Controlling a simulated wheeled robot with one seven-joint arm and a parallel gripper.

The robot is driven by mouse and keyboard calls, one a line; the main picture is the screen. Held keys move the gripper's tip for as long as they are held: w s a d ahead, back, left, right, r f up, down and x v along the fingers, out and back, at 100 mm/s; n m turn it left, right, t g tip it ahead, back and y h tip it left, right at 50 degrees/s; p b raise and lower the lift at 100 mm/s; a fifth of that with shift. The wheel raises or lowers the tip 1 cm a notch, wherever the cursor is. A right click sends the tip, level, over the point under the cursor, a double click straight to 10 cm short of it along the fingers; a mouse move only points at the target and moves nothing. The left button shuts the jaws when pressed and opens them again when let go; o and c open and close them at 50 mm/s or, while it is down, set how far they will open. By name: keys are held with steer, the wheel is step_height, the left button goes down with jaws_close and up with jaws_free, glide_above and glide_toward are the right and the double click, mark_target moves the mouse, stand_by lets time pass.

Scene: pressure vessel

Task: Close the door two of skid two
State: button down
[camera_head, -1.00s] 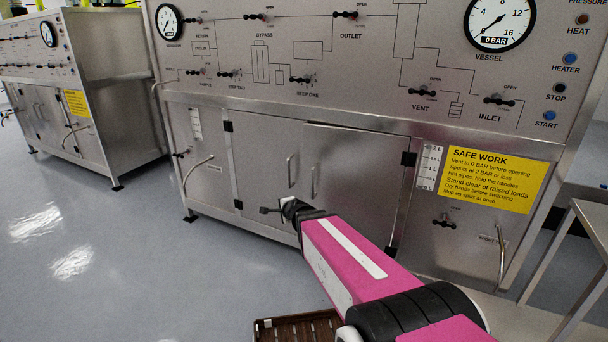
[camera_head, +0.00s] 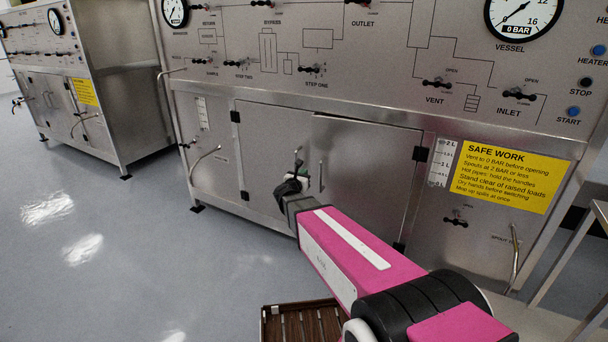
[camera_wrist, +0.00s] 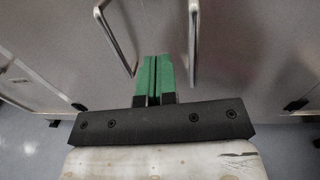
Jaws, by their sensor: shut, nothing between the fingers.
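The near steel skid has a pair of cabinet doors. The left door (camera_head: 262,150) looks flush with the frame. The right door (camera_head: 370,165) stands slightly ajar, its top edge and left edge proud of the frame. Each door has an upright bar handle; the right door's handle (camera_head: 321,176) shows beside my gripper. My gripper (camera_head: 298,176) is in front of the doors near where they meet. In the wrist view its green fingertips (camera_wrist: 154,78) are together and empty, between the left handle (camera_wrist: 116,38) and the right handle (camera_wrist: 193,42). Contact with a door cannot be told.
A second skid (camera_head: 95,90) stands at the left. A brown slatted crate (camera_head: 300,322) is on the floor below my arm. A metal table (camera_head: 585,235) is at the right edge. Spouts stick out beside the doors. The floor at left is clear.

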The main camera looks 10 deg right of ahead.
mark_target(315, 160)
steer(key=x, duration=1.1)
steer(key=shift+w, duration=0.15)
steer(key=shift+d, duration=0.1)
